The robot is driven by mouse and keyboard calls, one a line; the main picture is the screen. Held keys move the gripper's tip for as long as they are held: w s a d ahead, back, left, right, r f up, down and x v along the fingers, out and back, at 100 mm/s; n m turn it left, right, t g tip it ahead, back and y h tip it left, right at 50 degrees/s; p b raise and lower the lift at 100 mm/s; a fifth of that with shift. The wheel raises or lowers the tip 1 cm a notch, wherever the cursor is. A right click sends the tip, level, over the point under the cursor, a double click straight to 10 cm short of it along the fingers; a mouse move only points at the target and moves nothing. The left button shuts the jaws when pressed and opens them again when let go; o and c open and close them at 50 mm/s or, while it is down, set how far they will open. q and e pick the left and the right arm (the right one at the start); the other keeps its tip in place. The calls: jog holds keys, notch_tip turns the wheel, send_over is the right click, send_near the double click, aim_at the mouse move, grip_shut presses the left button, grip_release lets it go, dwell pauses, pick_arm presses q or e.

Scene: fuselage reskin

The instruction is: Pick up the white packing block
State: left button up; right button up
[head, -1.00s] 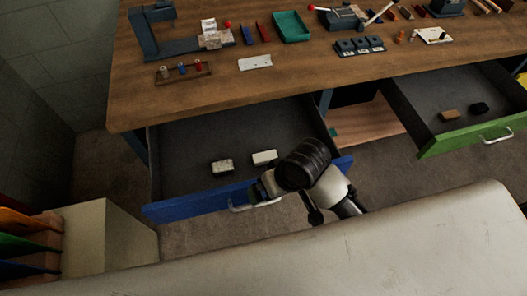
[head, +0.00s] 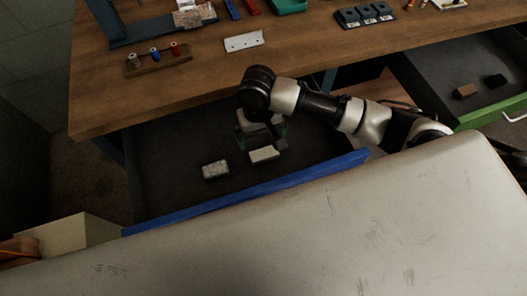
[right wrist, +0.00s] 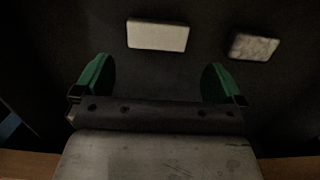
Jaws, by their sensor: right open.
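The plain white packing block (head: 264,154) lies on the floor of the open blue-fronted drawer (head: 270,189). In the right wrist view the white block (right wrist: 158,35) lies just beyond the fingertips, apart from them. A similar block with a grey mottled surface (head: 215,169) lies to its left in the head view; in the right wrist view this mottled block (right wrist: 254,46) is at right. My right gripper (head: 262,141) is over the drawer, close behind the white block. Its green fingers (right wrist: 157,80) are wide apart with nothing between them. My left gripper is not in view.
The wooden bench top (head: 205,80) overhangs the drawer's back. On it are a peg rack (head: 158,59) and a white perforated plate (head: 244,41). A green-fronted drawer (head: 490,112) stands open at right. The drawer's left part is clear.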

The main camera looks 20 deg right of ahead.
aim_at(264, 153)
notch_tip(264, 153, down, 2)
jog(key=f, duration=0.1)
jog(key=s+f, duration=0.1)
jog(key=f, duration=0.2)
jog(key=shift+s+d, duration=0.15)
jog(key=shift+d, duration=0.1)
jog(key=shift+f, duration=0.6)
jog(key=c, duration=0.7)
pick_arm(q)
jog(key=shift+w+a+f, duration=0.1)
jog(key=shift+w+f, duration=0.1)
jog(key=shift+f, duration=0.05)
pick_arm(e)
jog(key=shift+c, duration=0.2)
jog(key=shift+r, duration=0.15)
